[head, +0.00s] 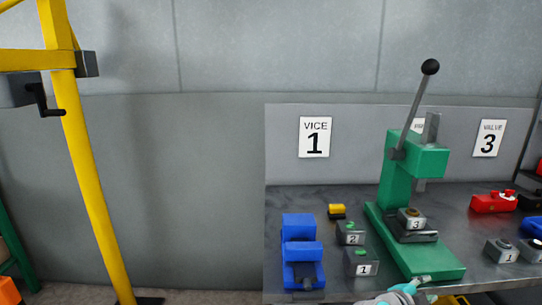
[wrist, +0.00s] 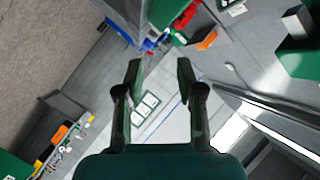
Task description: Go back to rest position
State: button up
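My gripper (wrist: 160,75) shows in the wrist view with its two dark fingers spread apart. Nothing is between the fingertips, so it is open and empty. It hangs in the air, with a tilted view of the floor and benches far beyond it. In the head view, a teal and grey part at the bottom edge, right of centre, seems to be my arm; the fingers cannot be made out there.
The metal bench (head: 285,200) carries a blue vice (head: 302,232), a green lever press (head: 393,170), numbered blocks (head: 361,264) and a red part (head: 493,203). A yellow post (head: 88,170) with a crank (head: 45,103) stands left. Floor between post and bench looks clear.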

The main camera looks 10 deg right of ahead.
jog(key=s+a+f+n+t+y, duration=0.4)
jog(key=s+a+f+n, duration=0.35)
jog(key=a+f, duration=0.2)
jog(key=s+a+f+n+t+y, duration=0.4)
jog(key=s+a+f+n+y, duration=0.15)
jog(key=a+f+n, duration=0.45)
jog(key=s+a+r+n+t+y, duration=0.1)
jog(key=s+a+r+n+y, duration=0.15)
jog(key=s+a, duration=0.8)
jog(key=s+a+r+n+y, duration=0.1)
jog(key=s+r+n, duration=0.1)
jog(key=s+r, duration=0.2)
jog(key=s+a+r+n+t+y, duration=0.1)
jog(key=s+r, duration=0.3)
jog(key=s, duration=0.6)
jog(key=shift+s+a+r+n+t+y, duration=0.2)
jog(key=shift+s+r+n+t+y, duration=0.15)
jog(key=shift+n, duration=0.35)
jog(key=shift+w+f, duration=0.1)
jog(key=shift+w, duration=0.05)
